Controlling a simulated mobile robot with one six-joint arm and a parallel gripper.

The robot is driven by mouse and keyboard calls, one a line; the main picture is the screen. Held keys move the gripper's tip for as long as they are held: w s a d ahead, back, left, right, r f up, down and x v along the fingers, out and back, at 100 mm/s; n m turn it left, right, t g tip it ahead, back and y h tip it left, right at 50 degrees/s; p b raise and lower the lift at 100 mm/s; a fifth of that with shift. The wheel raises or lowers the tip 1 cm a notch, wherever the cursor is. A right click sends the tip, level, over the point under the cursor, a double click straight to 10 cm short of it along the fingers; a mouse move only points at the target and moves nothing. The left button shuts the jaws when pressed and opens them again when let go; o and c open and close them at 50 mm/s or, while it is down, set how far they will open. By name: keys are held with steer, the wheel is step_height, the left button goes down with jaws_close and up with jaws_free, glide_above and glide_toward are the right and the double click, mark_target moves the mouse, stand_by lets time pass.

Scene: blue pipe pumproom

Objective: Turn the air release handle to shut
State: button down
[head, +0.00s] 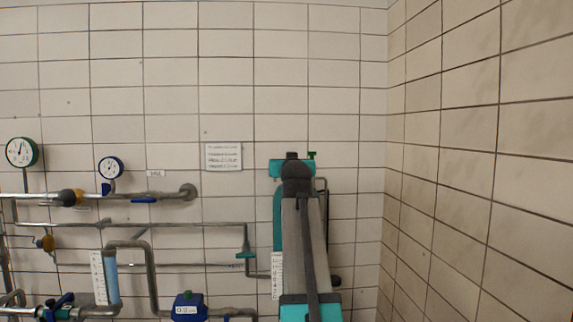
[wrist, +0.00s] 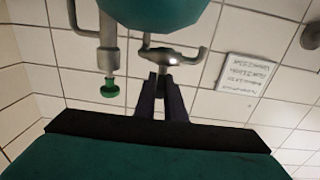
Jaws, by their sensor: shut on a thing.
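A grey metal handle (wrist: 172,56) with a crossbar and a bent end shows at the top middle of the wrist view, under a rounded teal body (wrist: 155,12). My gripper (wrist: 163,85) has its two dark fingers close together at the stem of this handle and is shut on it. The fingertips partly hide the stem. A green knob (wrist: 109,88) on a grey pipe stands just left of the fingers, apart from them. In the head view a small green knob (head: 311,154) shows above my arm. My arm hides the handle and my fingers there.
A white text sign (head: 224,156) hangs on the tiled wall, left of my arm; it also shows in the wrist view (wrist: 246,84). Grey pipes with gauges (head: 22,152) and valves fill the lower left. A bare tiled wall (head: 480,160) stands at the right.

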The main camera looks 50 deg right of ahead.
steer(key=shift+f, duration=0.1)
steer(key=c, duration=1.9)
jaws_free()
steer(key=shift+o, duration=0.2)
steer(key=shift+a, duration=0.1)
steer(key=b+v, duration=0.2)
steer(key=v, duration=1.1)
steer(key=shift+s+a, duration=0.2)
steer(key=shift+s, duration=0.1)
